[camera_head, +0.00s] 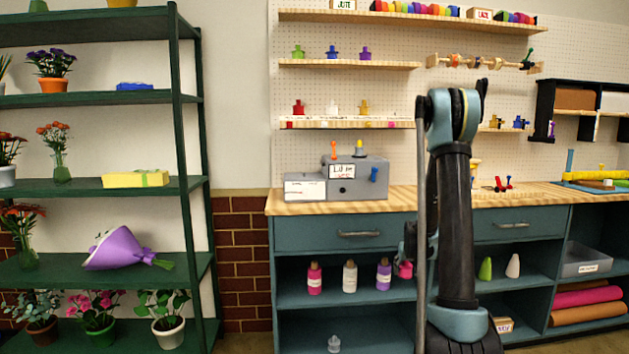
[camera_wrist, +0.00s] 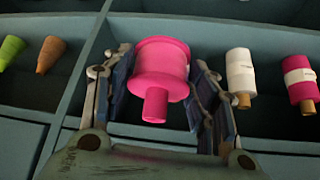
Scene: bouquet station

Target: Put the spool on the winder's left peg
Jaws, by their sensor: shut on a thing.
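A bright pink spool (camera_wrist: 160,75) sits between the two fingers of my gripper (camera_wrist: 162,98) in the wrist view, its narrow end toward the camera. The fingers are shut on it, one on each side. In the head view the pink spool (camera_head: 404,269) shows beside my arm at the middle shelf of the bench; most of my gripper is hidden behind the arm. The winder (camera_head: 345,180) is a grey box on the bench top. On its top stand an orange peg (camera_head: 334,149) at left and a yellow peg (camera_head: 359,148) at right, both apparently bare.
Pink (camera_head: 314,278), white (camera_head: 350,277) and purple (camera_head: 383,274) spools or bottles stand on the shelf left of my arm. Green (camera_head: 485,268) and white (camera_head: 513,266) cones stand right. Drawers and the bench top lie above.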

